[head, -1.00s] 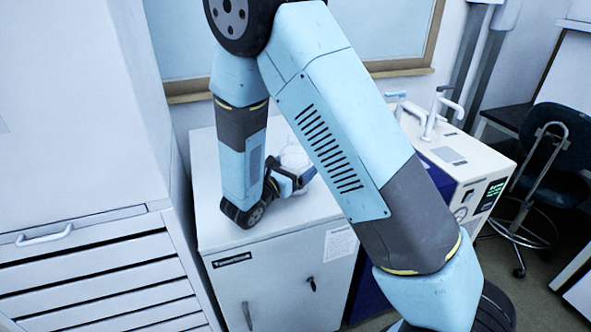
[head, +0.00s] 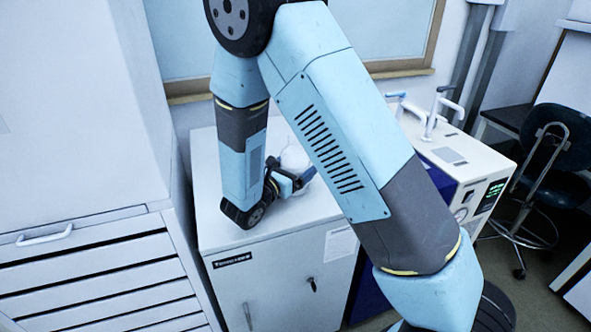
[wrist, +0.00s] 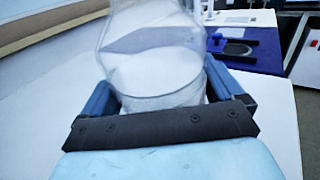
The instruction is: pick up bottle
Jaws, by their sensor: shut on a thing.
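The bottle (wrist: 155,60) is clear and whitish and fills the upper middle of the wrist view. It looks upright on the white cabinet top (head: 212,195). In the head view only part of the bottle (head: 294,157) shows, the rest hidden behind my arm. My gripper (wrist: 160,92) has one blue finger on each side of the bottle's lower part and is shut on it. In the head view my gripper (head: 298,181) is low over the cabinet top, partly hidden by my arm. I cannot tell whether the bottle's base touches the surface.
A white instrument (head: 470,165) with handles and a small green-lit screen stands right of the cabinet. A drawer unit (head: 95,265) is at left. A window frame (head: 400,68) is behind. A dark chair (head: 555,150) stands at far right. The cabinet top's left part is clear.

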